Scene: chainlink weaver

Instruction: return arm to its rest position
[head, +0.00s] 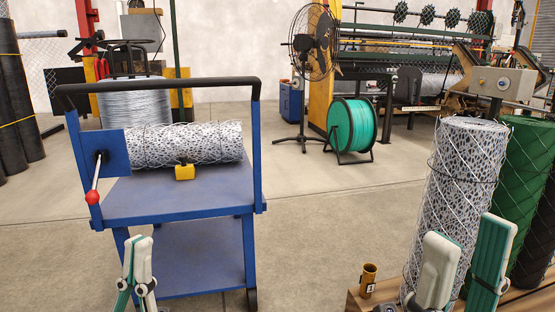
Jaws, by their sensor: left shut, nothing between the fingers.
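My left gripper (138,241) is at the bottom left, in front of the blue cart (165,211). Its two pale fingers are shut together with nothing between them. My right gripper (465,238) is at the bottom right. Its two fingers stand wide apart, in front of the upright wire mesh roll (462,165). No object is seen held between them. The arms behind both grippers are mostly cut off by the lower frame edge.
A mesh roll (195,144) lies on the cart, near a red-knobbed lever (93,197). A brown cup (368,280) stands on a wooden surface (356,301); a green roll (526,165) stands at right. A fan (303,75) and green reel (350,126) are behind. Middle floor is clear.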

